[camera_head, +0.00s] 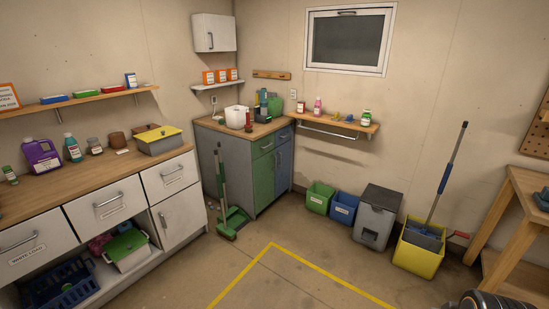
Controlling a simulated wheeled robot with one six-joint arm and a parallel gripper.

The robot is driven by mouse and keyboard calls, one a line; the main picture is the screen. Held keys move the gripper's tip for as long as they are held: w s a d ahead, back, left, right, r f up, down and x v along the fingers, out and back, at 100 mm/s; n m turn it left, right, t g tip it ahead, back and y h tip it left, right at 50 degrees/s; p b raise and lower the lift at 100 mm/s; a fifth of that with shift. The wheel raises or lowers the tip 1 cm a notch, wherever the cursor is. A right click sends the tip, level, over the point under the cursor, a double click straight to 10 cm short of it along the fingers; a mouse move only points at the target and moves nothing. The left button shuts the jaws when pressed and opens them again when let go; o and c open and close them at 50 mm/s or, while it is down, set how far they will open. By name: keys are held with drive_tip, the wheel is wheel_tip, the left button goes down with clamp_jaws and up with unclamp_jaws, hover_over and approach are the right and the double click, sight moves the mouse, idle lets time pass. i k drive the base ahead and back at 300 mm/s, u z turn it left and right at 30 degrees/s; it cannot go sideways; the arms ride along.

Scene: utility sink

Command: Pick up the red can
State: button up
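A small red upright thing (248,121) stands on the wooden top of the corner cabinet (207,122), just right of a white tub (236,117). It may be the red can, but it is too small here to be sure. Green and teal bottles (274,106) stand behind and to the right of it.
A broom (221,185) with a green dustpan leans at the cabinet's front left. Green (319,197) and blue (343,208) bins, a grey bin (376,215) and a yellow mop bucket (417,260) line the right wall. The yellow-marked floor (285,285) is clear.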

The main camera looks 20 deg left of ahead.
sight(301, 104)
drive_tip(key=u, duration=0.1)
drive_tip(key=i, duration=1.7)
drive_tip(key=u, duration=1)
drive_tip(key=i, duration=0.9)
drive_tip(key=u, duration=0.45)
